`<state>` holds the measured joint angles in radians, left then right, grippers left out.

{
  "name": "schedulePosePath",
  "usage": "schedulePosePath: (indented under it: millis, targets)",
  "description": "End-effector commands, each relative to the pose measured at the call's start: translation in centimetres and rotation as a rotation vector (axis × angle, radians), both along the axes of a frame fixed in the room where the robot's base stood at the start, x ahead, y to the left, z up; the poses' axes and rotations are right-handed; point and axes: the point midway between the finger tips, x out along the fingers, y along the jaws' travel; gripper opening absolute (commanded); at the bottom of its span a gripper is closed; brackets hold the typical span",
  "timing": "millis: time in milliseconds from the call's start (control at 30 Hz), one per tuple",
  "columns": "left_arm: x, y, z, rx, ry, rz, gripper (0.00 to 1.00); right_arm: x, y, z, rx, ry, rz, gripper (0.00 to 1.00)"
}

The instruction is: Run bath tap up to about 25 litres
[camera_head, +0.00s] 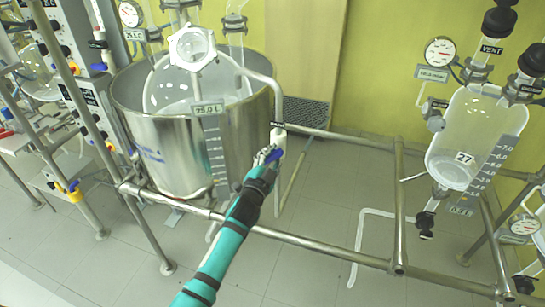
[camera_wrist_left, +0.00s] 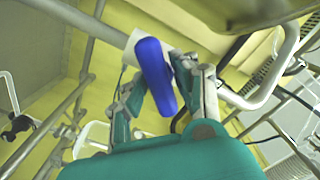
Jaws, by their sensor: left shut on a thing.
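The bath is a large steel vessel (camera_head: 150,140) at the left in the head view, with a glass vessel inside it. A level scale on its side carries a "25.0 L" label (camera_head: 208,109). The bath tap has a white body (camera_head: 278,139) on the pipe right of the bath and a blue handle (camera_head: 273,155). My left gripper (camera_head: 268,156) is at the tap, its fingers shut on the blue handle. The left wrist view shows the blue handle (camera_wrist_left: 156,76) between the fingers (camera_wrist_left: 165,90). My right gripper is not in view.
Steel frame rails (camera_head: 330,245) run in front of and right of the bath. A glass reactor marked 27 (camera_head: 470,140) hangs at the right with a gauge (camera_head: 440,52). A panel with valves (camera_head: 85,90) stands at the left. Bare tiled floor lies below the rails.

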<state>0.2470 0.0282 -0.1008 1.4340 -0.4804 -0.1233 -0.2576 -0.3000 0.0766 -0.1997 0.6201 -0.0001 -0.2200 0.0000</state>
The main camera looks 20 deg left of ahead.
Motion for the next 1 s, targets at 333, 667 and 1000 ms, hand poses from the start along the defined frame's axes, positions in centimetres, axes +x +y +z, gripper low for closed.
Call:
schedulePosePath:
  millis: [333, 667, 1000]
  targets:
    - [0.0, 0.0, -0.1, 0.084, -0.003, -0.001, 0.00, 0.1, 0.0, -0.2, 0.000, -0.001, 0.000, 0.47]
    - [0.0, -0.1, -0.2, 0.340, -0.012, -0.001, 0.00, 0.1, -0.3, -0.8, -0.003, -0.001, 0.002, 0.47]
    - [0.0, -0.1, -0.2, 0.610, -0.021, -0.001, 0.00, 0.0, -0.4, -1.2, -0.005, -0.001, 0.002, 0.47]
